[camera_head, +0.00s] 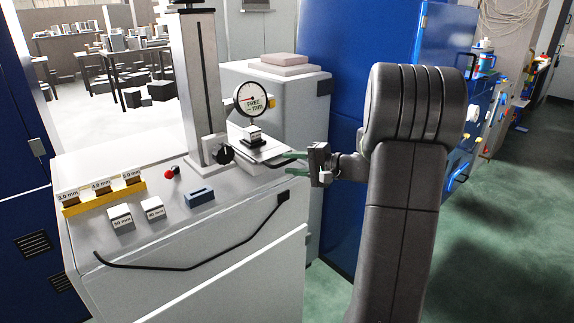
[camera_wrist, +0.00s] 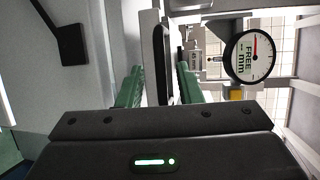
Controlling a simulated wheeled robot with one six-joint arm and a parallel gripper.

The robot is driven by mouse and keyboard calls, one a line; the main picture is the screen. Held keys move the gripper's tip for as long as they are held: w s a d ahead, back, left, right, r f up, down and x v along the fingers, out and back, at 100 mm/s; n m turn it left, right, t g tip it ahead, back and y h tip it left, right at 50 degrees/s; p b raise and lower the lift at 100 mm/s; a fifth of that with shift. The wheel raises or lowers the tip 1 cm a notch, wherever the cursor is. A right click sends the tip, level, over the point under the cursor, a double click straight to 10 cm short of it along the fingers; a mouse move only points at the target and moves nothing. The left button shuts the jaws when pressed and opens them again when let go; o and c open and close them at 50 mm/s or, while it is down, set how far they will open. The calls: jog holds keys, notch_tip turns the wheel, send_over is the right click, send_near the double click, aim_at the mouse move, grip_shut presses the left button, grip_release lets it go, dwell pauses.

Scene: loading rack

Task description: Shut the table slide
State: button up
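The table slide (camera_head: 262,153) is a light plate with a dark edge, sticking out to the right at the foot of the grey column on the bench. A small dark block with a white label stands on it under the dial gauge (camera_head: 251,98), which reads FREE. My gripper (camera_head: 291,164) is at the slide's right end, its green fingers pointing left. In the wrist view, my gripper (camera_wrist: 157,80) has its fingers apart, with the slide's dark edge (camera_wrist: 164,60) between them. The edge is close to the right finger, with a gap to the left one. Contact cannot be told.
The grey bench (camera_head: 190,232) carries a yellow rack (camera_head: 103,196) of labelled pieces, two white labelled blocks, a blue block (camera_head: 199,195) and a red knob (camera_head: 175,170). A black bent rail (camera_head: 190,268) runs along its front. A blue cabinet (camera_head: 345,75) stands behind my arm.

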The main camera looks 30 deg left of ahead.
jog(key=d+r+b, duration=0.1)
jog(key=d+r, duration=0.1)
jog(key=d, duration=0.9)
jog(key=shift+d, duration=0.2)
jog(key=a, duration=0.4)
jog(key=a+f+p, duration=0.1)
jog(key=a, duration=0.4)
jog(key=a+f+p, duration=0.1)
jog(key=a, duration=0.3)
jog(key=shift+a+f, duration=0.15)
jog(key=shift+a, duration=0.05)
jog(key=shift+s+d+p, duration=0.1)
jog(key=shift+d+p, duration=0.05)
jog(key=shift+p, duration=0.15)
jog(key=shift+s+d+f+p, duration=0.1)
jog(key=shift+s+d+p, duration=0.15)
jog(key=shift+d, duration=0.35)
jog(key=shift+s+d+p, duration=0.15)
jog(key=shift+s+d, duration=0.1)
jog(key=shift+d, duration=0.3)
